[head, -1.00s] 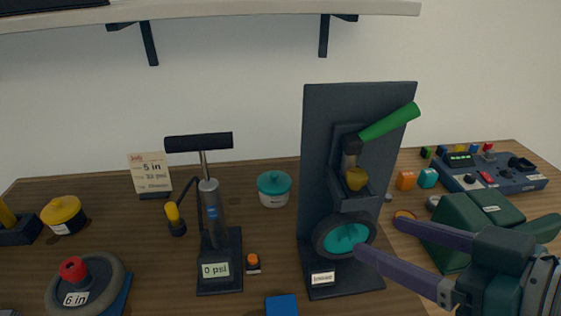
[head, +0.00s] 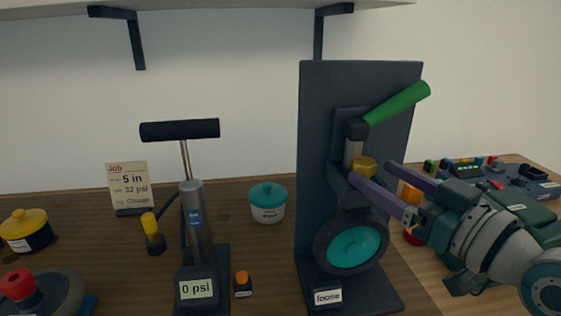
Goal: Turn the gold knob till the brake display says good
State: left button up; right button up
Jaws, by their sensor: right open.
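The gold knob (head: 364,167) sits on the dark brake stand (head: 317,150), below a green lever (head: 397,103) and above a wheel with a teal hub (head: 354,249). The brake display (head: 328,297) at the foot of the stand reads "loose". My right gripper (head: 371,172) comes in from the right. Its two purple fingers are spread apart, with the tips close to the knob. I cannot tell whether they touch it. My left gripper is not in view.
A pump (head: 195,230) with a "0 psi" display stands left of the brake stand. A control box (head: 500,180) lies at the back right. A shelf hangs above.

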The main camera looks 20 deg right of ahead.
jog(key=shift+w+a, duration=0.15)
jog(key=shift+w, duration=1.1)
jog(key=shift+c, duration=0.3)
grip_shut()
